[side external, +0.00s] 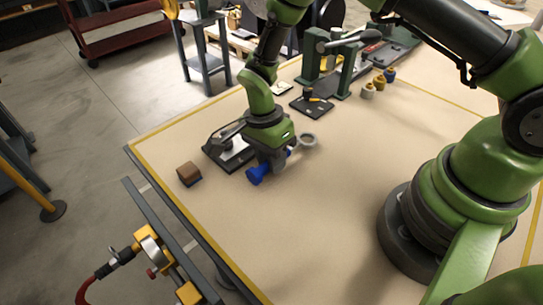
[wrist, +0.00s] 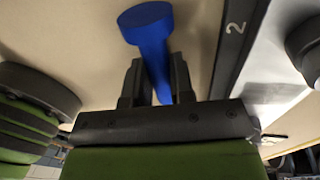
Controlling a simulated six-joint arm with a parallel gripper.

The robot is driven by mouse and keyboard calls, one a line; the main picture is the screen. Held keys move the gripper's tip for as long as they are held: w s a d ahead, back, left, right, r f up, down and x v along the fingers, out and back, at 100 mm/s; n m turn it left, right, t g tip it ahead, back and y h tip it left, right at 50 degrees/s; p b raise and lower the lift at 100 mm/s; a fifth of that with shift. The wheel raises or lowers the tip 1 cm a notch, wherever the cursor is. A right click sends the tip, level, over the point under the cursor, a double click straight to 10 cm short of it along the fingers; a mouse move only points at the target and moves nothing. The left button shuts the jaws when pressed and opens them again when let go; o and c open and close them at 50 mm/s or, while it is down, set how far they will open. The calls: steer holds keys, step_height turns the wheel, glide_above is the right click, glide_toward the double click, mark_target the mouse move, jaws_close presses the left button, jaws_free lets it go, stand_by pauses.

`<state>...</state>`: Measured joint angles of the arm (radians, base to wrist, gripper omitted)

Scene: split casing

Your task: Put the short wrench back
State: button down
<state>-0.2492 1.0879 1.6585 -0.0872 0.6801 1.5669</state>
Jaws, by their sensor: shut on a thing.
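The short wrench (wrist: 150,32) is blue with a wide rounded head and a straight shank. In the wrist view its shank runs between the two dark fingers of my gripper (wrist: 158,80), which is shut on it. In the side external view my gripper (side external: 273,166) points down low over the table, and the wrench's blue head (side external: 257,174) sticks out on the near left side. A bit of blue also shows on the right of the fingers. I cannot tell whether the wrench touches the table. The middle of the shank is hidden by the fingers.
A dark-edged fixture (side external: 222,157), its edge marked 2 in the wrist view (wrist: 234,28), lies close beside my gripper. A grey ring (side external: 308,140) is to the right. A brown block (side external: 188,173) sits near the table edge. A green press (side external: 331,65) stands behind. The table front is clear.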

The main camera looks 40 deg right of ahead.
steer(key=shift+f, duration=0.25)
stand_by(0.4)
steer(key=c, duration=0.9)
jaws_free()
steer(key=o, duration=0.3)
steer(key=shift+w+r, duration=0.1)
steer(key=shift+r, duration=3.35)
